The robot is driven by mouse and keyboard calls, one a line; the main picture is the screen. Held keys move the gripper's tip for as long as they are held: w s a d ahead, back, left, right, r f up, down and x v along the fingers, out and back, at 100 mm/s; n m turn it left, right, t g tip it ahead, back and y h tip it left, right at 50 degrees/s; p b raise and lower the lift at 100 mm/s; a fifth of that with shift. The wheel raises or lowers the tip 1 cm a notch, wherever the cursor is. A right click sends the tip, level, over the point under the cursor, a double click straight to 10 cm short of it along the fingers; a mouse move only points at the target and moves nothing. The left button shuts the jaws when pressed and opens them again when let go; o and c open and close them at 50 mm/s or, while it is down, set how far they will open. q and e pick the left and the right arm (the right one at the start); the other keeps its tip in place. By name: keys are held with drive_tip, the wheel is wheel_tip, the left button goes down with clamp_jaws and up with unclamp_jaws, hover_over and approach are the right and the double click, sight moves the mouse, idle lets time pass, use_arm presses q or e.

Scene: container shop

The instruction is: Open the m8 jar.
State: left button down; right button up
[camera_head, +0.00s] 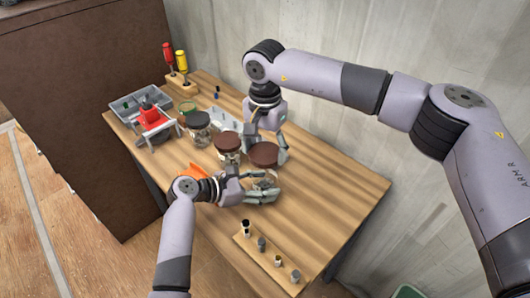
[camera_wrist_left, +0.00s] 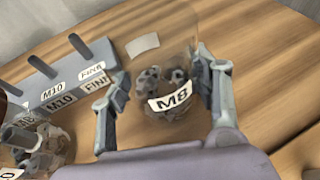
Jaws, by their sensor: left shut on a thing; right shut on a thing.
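The M8 jar (camera_wrist_left: 183,115) is a clear jar with nuts inside and a white "M8" label. It stands between the fingers of my left gripper (camera_wrist_left: 160,98), which is shut on its body. In the head view, my left gripper (camera_head: 262,191) reaches in low from the left. The lid is not visible in the left wrist view.
Two other lidded jars (camera_head: 229,143) (camera_head: 197,128) stand just left. A grey labelled rack (camera_wrist_left: 75,80) stands behind. A red device (camera_head: 152,119), a grey tray (camera_head: 133,103) and screwdrivers (camera_head: 181,62) are at far left. A board with small pegs (camera_head: 268,263) lies in front. The table's right side is clear.

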use_arm(q)
drive_tip(key=shift+c, duration=2.4)
unclamp_jaws()
